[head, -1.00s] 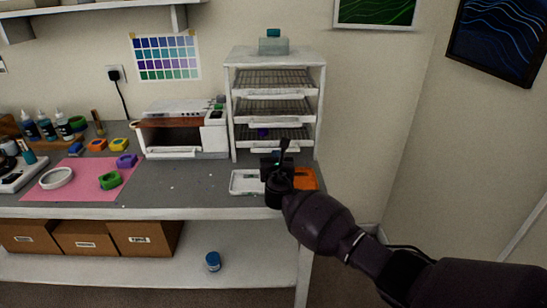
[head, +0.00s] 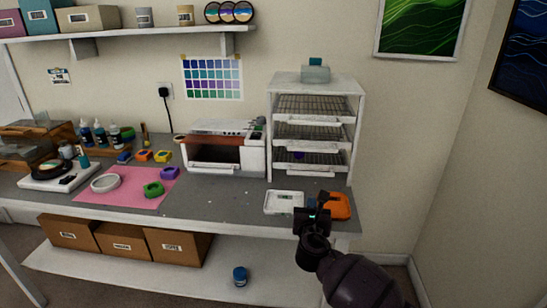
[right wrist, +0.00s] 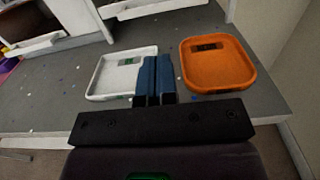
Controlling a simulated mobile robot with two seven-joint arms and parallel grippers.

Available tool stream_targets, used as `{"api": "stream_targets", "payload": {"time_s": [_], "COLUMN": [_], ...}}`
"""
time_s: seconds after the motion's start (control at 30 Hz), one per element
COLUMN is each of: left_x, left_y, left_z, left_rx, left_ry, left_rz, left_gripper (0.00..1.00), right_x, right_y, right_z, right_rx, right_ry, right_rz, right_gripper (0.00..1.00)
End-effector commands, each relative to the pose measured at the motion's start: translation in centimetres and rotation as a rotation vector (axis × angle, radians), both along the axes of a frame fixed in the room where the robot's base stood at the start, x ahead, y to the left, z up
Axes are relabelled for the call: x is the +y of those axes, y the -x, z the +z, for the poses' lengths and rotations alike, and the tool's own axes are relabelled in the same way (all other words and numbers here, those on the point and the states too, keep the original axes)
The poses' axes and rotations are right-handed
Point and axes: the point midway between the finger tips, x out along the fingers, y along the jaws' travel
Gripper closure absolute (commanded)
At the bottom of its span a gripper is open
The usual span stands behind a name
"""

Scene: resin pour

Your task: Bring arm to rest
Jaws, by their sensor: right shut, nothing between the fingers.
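My right gripper (head: 317,204) shows at the lower right of the head view, over the front edge of the workbench (head: 225,200). In the right wrist view its two blue fingers (right wrist: 155,80) are together with nothing between them. They point between a white tray (right wrist: 122,72) and an orange tray (right wrist: 217,63) on the bench. In the head view the white tray (head: 283,202) is left of the gripper and the orange tray (head: 340,206) is right of it, partly hidden. My left gripper is not in view.
A rack with shelves (head: 357,130) stands behind the trays, left of the bare wall. A white oven-like box (head: 222,150) is beside it. A pink mat (head: 130,192) lies further left. A blue-lidded jar (head: 240,276) stands on the lower shelf.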

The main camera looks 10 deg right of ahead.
Motion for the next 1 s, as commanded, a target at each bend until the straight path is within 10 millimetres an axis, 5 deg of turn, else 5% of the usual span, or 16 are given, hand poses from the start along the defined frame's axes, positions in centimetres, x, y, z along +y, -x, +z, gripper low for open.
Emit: {"api": "stream_targets", "payload": {"time_s": [0.27,0.57,0.77,1.0], "left_x": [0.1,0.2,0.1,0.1], "left_y": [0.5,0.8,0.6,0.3], "left_z": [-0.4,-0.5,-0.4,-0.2], "left_rx": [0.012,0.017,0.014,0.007], "left_ry": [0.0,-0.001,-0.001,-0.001], "left_rz": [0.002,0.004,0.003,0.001], "left_gripper": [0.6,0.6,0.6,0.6], "right_x": [1.2,4.3,4.6,2.5], "right_y": [-0.2,0.9,5.4,12.9], "right_z": [-0.2,1.2,-1.5,-5.8], "right_rx": [-0.06,-0.093,-0.051,-0.061], "right_ry": [-0.348,-1.202,-1.868,-2.522], "right_rz": [0.061,0.169,0.109,-0.108], "right_gripper": [1.0,1.0,1.0,1.0]}}
